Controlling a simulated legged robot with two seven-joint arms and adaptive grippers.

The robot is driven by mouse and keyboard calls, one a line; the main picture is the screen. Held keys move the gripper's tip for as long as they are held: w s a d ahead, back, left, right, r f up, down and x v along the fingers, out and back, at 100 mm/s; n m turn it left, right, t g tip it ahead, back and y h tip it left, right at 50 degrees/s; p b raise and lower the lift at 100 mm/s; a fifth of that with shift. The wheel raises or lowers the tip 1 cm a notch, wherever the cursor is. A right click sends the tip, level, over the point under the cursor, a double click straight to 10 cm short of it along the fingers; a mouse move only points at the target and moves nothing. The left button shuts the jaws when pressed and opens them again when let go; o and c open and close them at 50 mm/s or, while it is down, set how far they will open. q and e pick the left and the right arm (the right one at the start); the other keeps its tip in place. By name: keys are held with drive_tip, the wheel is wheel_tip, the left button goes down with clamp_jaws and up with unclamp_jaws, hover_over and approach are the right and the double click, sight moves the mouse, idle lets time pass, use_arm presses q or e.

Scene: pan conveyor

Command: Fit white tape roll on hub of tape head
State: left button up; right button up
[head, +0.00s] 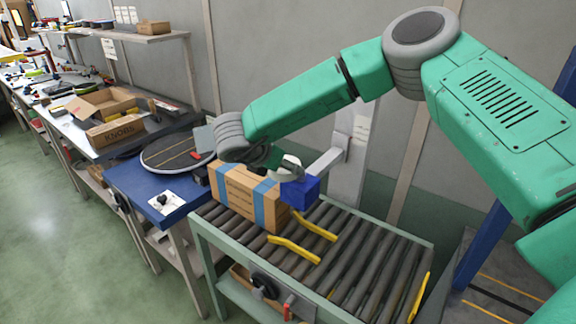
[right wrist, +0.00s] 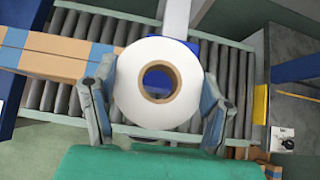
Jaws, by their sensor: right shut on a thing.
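The white tape roll (right wrist: 134,108) has a brown cardboard core. It sits between the two fingers of my right gripper (right wrist: 157,72) in the right wrist view, and the gripper is shut on it. In the head view only a white part of the roll (head: 291,161) shows behind my right gripper (head: 284,171). The blue tape head (head: 302,192) is on a grey bracket over the conveyor. The roll is in front of the tape head in the wrist view, with blue showing through the core. The hub cannot be made out. My left gripper is out of view.
A carton with blue tape strips (head: 238,196) stands on the roller conveyor (head: 345,254), left of the tape head. Yellow rails (head: 294,249) lie on the rollers. A grey post (head: 349,160) stands behind. A blue table (head: 150,197) with a round turntable (head: 170,153) is on the left.

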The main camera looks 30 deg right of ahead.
sight(297, 160)
drive_tip(key=shift+d+f, duration=0.15)
drive_tip(key=shift+d, duration=0.55)
drive_tip(key=shift+d+f, duration=0.15)
drive_tip(key=shift+d, duration=0.9)
drive_tip(key=shift+a+r, duration=0.25)
drive_tip(key=shift+a, duration=0.45)
drive_tip(key=shift+r, duration=0.1)
drive_tip(key=shift+d+f, duration=0.2)
drive_tip(key=shift+d, duration=1.05)
drive_tip(key=shift+d+f, duration=0.15)
drive_tip(key=shift+d, duration=0.5)
drive_tip(key=shift+a+r, duration=0.2)
drive_tip(key=shift+a, duration=0.15)
drive_tip(key=shift+a+r, duration=0.1)
drive_tip(key=shift+a, duration=0.05)
drive_tip(key=shift+d+f, duration=0.3)
drive_tip(key=shift+d, duration=0.65)
drive_tip(key=shift+a+r, duration=0.15)
drive_tip(key=shift+a, duration=0.55)
drive_tip(key=shift+a+r, duration=0.1)
drive_tip(key=shift+a, duration=0.6)
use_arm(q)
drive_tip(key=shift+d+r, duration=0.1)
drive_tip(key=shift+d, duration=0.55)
use_arm(e)
drive_tip(key=shift+d+f, duration=0.15)
drive_tip(key=shift+d, duration=0.1)
